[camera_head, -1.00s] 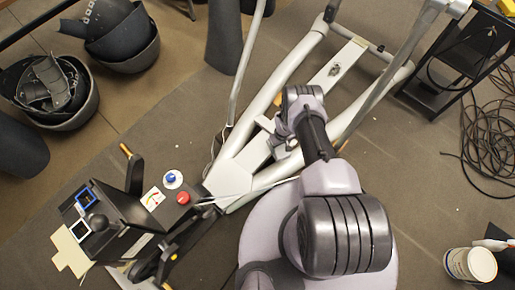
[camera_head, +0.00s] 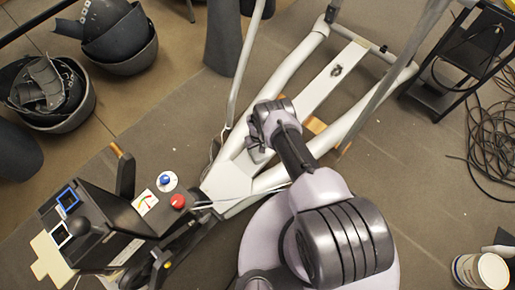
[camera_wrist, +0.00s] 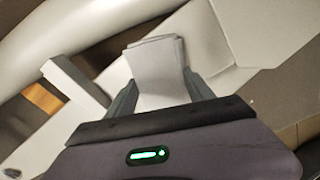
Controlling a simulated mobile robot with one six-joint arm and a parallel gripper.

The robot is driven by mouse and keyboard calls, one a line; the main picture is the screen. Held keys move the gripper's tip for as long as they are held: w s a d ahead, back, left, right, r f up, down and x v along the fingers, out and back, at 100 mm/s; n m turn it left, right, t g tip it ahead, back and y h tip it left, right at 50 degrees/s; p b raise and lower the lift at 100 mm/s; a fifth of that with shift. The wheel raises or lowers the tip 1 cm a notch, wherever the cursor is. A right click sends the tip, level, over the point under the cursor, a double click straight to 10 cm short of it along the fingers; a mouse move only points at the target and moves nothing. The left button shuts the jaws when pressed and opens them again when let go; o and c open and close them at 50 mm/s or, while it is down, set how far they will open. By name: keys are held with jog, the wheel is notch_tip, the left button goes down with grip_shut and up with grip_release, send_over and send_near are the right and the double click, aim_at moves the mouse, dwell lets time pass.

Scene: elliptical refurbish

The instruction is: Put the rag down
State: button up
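The rag (camera_wrist: 160,68) is a folded pale grey-white cloth in the wrist view. It stands up between the two dark fingers of my gripper (camera_wrist: 158,92), which is shut on it. Behind the rag are the pale frame surfaces of the elliptical machine. In the head view my gripper (camera_head: 256,150) is over the middle of the elliptical's pale frame (camera_head: 233,178). The rag cannot be made out there, and I cannot tell whether it touches the frame.
The elliptical's console (camera_head: 95,235) lies lower left, near a red knob (camera_head: 178,201) and a blue-and-white knob (camera_head: 167,181). Dark bins (camera_head: 75,118) stand upper left. A black stand (camera_head: 462,55), coiled cable (camera_head: 495,135) and white tub (camera_head: 482,270) are on the right. Floor between is clear.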

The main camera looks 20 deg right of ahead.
jog(key=o, duration=0.4)
jog(key=w+r+m+t+p, duration=0.1)
jog(key=w+r+p, duration=0.25)
jog(key=r, duration=1.35)
jog(key=w+r+p, duration=0.3)
jog(key=w+r, duration=0.2)
jog(key=r, duration=1.2)
notch_tip(320, 180, up, 20)
jog(key=s+m+t, duration=0.1)
jog(key=s+m, duration=0.1)
jog(key=s, duration=0.1)
jog(key=s+a+r+m+t+y, duration=0.1)
jog(key=s+r, duration=0.4)
jog(key=r, duration=0.3)
jog(key=s+a+r+m+t, duration=0.1)
jog(key=s+r, duration=0.4)
jog(key=r, duration=0.3)
jog(key=shift+m+t+y, duration=0.5)
jog(key=shift+m+t, duration=0.3)
jog(key=s+r, duration=0.2)
jog(key=s, duration=0.5)
jog(key=s+a+r, duration=0.1)
jog(key=s+r, duration=0.1)
jog(key=s, duration=0.4)
jog(key=s+a+r, duration=0.1)
jog(key=s+r, duration=0.1)
jog(key=s, duration=0.5)
jog(key=shift+s, duration=0.35)
